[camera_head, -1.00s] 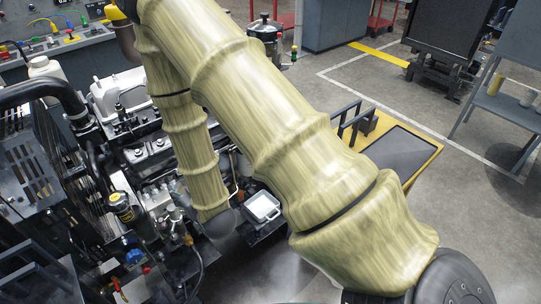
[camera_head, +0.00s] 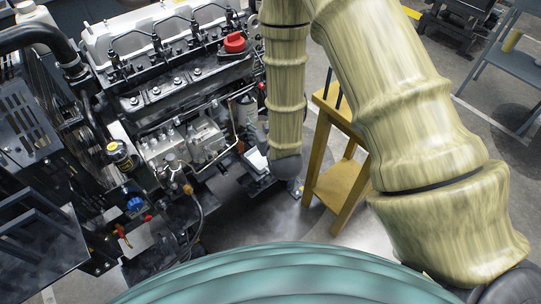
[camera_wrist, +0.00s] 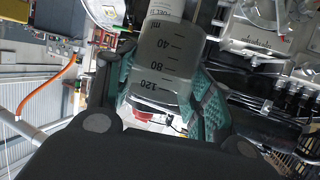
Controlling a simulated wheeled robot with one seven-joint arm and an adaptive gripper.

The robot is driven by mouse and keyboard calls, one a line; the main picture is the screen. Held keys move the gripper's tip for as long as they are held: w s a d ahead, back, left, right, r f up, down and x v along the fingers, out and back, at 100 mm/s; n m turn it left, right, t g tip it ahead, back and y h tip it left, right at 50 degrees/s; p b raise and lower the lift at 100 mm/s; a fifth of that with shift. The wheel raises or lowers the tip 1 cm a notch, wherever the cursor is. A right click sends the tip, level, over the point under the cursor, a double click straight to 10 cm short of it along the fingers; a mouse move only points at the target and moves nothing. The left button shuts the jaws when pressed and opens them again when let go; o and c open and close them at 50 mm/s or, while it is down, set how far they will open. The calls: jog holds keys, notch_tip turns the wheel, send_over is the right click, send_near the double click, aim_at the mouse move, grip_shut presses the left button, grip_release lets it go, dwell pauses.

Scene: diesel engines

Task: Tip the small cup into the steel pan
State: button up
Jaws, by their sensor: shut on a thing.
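In the wrist view my gripper (camera_wrist: 168,88) is shut on the small cup (camera_wrist: 166,58), with a teal finger pad on each side.
The engine (camera_head: 180,82), with hoses and fittings, fills the left of the head view. A red cap (camera_head: 234,43) tops it. A yellow stand (camera_head: 340,183) is right of the pan. A grey shelf unit (camera_head: 513,65) stands at the far right, with open floor before it.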

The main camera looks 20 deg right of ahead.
jog(key=w+d+f+m+h+b, duration=0.1)
jog(key=w+d+f+b, duration=0.1)
jog(key=d+f+b, duration=0.3)
jog(key=w+d+f+m+h+b, duration=0.1)
jog(key=w+d+f+b, duration=0.2)
jog(key=f+b, duration=0.4)
jog(key=w+d+f+m+h+b, duration=0.1)
jog(key=w+d+f+b, duration=0.2)
jog(key=f, duration=1.3)
jog(key=shift+d+f+g+h+b, duration=0.3)
jog(key=shift+d+h+b, duration=0.1)
jog(key=shift+d+b, duration=1.55)
jog(key=shift+a+r, duration=0.15)
jog(key=shift+a, duration=0.05)
jog(key=shift+w+a+r+n+g+h+p, duration=0.3)
jog(key=shift+w+a+n+h+p, duration=0.1)
jog(key=shift+a+n, duration=0.25)
jog(key=shift+w+a+r+n+g+h+p, duration=0.15)
jog(key=shift+w+a+r+n+h+p, duration=0.2)
jog(key=shift+a+n, duration=0.3)
jog(key=shift+w+a+r+n+g+h+p, duration=0.3)
jog(key=shift+a+n+p, duration=0.2)
jog(key=shift+a, duration=0.25)
jog(key=shift+w+a+n+h, duration=0.3)
jog(key=shift+a+n, duration=0.2)
jog(key=shift+a, duration=0.2)
jog(key=shift+w+a+r+n+g+h, duration=0.2)
jog(key=shift+a+n+g+h, duration=0.15)
jog(key=shift+a+n+h, duration=0.2)
jog(key=shift+n, duration=0.25)
